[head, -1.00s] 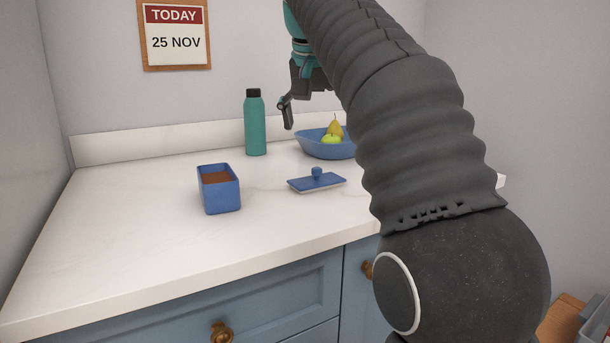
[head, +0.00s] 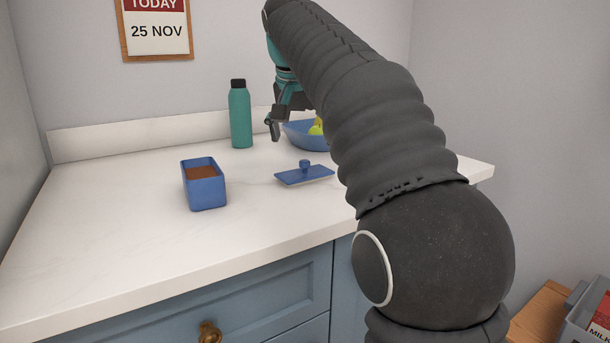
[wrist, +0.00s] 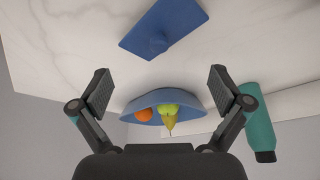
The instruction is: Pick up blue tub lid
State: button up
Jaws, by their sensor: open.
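The blue tub lid (head: 304,175) lies flat on the white worktop, its round knob upward. It also shows in the wrist view (wrist: 180,22) at the top, beyond the fingertips. The blue tub (head: 205,190), open and with brown contents, stands to the left of the lid. My gripper (head: 273,127) is above the worktop, behind and higher than the lid in the head view, partly hidden by my arm. In the wrist view my gripper (wrist: 160,92) has its two fingers wide apart with nothing between them.
A blue bowl (head: 300,137) with fruit stands behind the lid, partly hidden by my arm. A teal bottle (head: 240,118) stands near the back ledge. The worktop (head: 110,220) is clear left of the tub and in front of the lid.

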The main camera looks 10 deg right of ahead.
aim_at(304, 161)
jog(key=shift+s+x, duration=0.15)
jog(key=shift+x, duration=1.4)
jog(key=shift+s+x, duration=0.15)
jog(key=shift+x, duration=1.35)
jog(key=shift+a+f, duration=0.1)
jog(key=shift+f, duration=0.05)
jog(key=c, duration=1.6)
jog(key=shift+f, duration=0.1)
jog(key=shift+c, duration=1.3)
grip_shut()
